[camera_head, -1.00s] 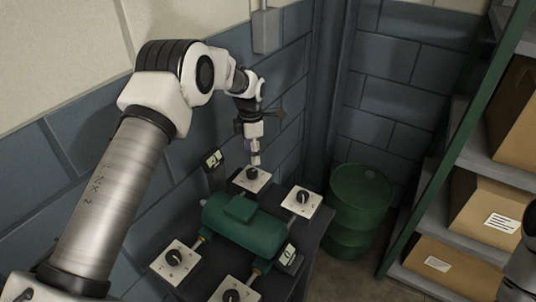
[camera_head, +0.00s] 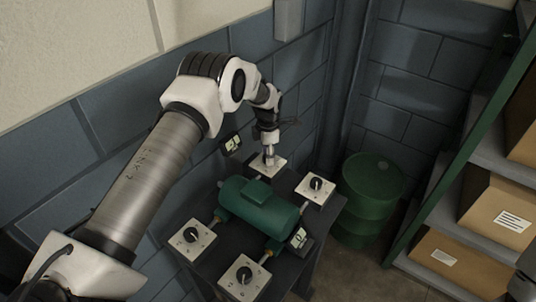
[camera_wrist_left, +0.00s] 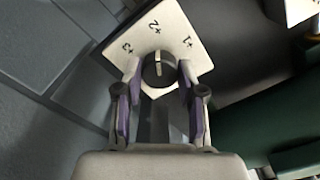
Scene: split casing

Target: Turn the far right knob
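The far right knob (camera_head: 316,184) is black on a white square plate, at the far right corner of the dark stand in the head view. My left gripper (camera_head: 269,160) is over the far left plate (camera_head: 278,166), not over the far right one. In the left wrist view, the open fingers of my left gripper (camera_wrist_left: 160,75) stand on either side of a black knob (camera_wrist_left: 159,66). Its plate (camera_wrist_left: 195,48) carries the marks +1, +2 and +3. I cannot tell whether the fingers touch this knob. My right gripper is not in view.
A green motor-like casing (camera_head: 258,208) sits mid-stand. Nearer plates hold a left knob (camera_head: 190,234) and a right knob (camera_head: 243,275). Small displays (camera_head: 298,238) stand beside the casing. A green barrel (camera_head: 371,190) is right of the stand; shelves with boxes (camera_head: 497,214) are further right.

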